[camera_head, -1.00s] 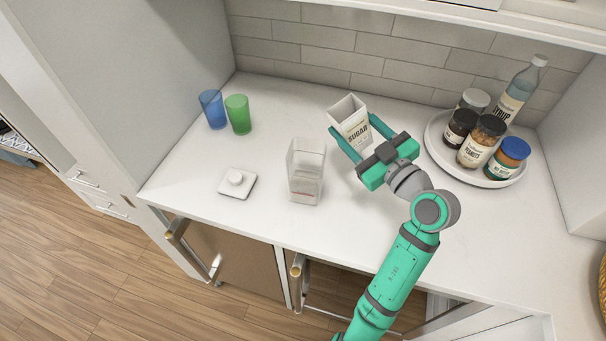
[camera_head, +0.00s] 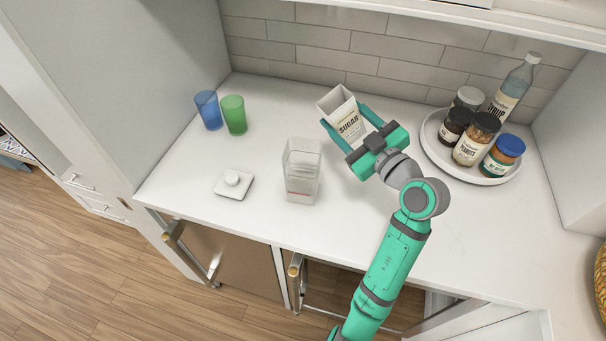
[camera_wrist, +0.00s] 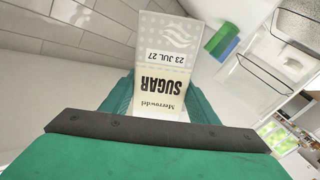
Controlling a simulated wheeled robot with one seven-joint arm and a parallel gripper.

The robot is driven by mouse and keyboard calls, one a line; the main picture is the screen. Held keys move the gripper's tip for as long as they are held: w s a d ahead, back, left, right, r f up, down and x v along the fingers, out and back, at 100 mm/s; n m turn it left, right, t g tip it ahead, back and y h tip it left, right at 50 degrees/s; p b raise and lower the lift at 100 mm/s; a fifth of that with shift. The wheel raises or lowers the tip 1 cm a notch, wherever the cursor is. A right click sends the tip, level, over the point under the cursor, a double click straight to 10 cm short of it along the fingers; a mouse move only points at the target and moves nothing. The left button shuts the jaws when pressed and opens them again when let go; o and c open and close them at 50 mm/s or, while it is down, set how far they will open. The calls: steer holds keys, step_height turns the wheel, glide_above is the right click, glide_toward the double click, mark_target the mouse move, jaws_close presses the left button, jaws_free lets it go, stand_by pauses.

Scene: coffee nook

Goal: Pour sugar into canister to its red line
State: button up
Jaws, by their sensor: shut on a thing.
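The white and beige sugar carton (camera_head: 345,118) has an open top and leans a little to the left in the head view. My gripper (camera_head: 352,130) is shut on it from the right side, one finger on each side. The carton also fills the middle of the wrist view (camera_wrist: 168,65), its label upside down. The clear canister (camera_head: 302,165) stands upright and uncovered on the counter, left of the carton and apart from it. A reddish line shows low on its wall. I cannot make out any sugar level in it.
A white lid with a knob (camera_head: 234,184) lies left of the canister. A blue cup (camera_head: 208,110) and a green cup (camera_head: 234,115) stand at the back left. A round white tray (camera_head: 432,142) holds several jars and a syrup bottle (camera_head: 513,88) at the right. The front counter is clear.

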mark_target(335, 124)
steer(key=shift+w+a+r, duration=0.15)
steer(key=shift+w+a, duration=0.35)
steer(key=shift+w, duration=0.05)
steer(key=shift+s, duration=0.2)
steer(key=shift+s+a, duration=0.2)
steer(key=shift+s, duration=0.3)
steer(key=shift+s+a, duration=0.7)
steer(key=shift+a, duration=0.1)
steer(key=shift+w+a+r+n, duration=0.25)
steer(key=shift+w+a+n, duration=0.05)
steer(key=shift+w, duration=0.1)
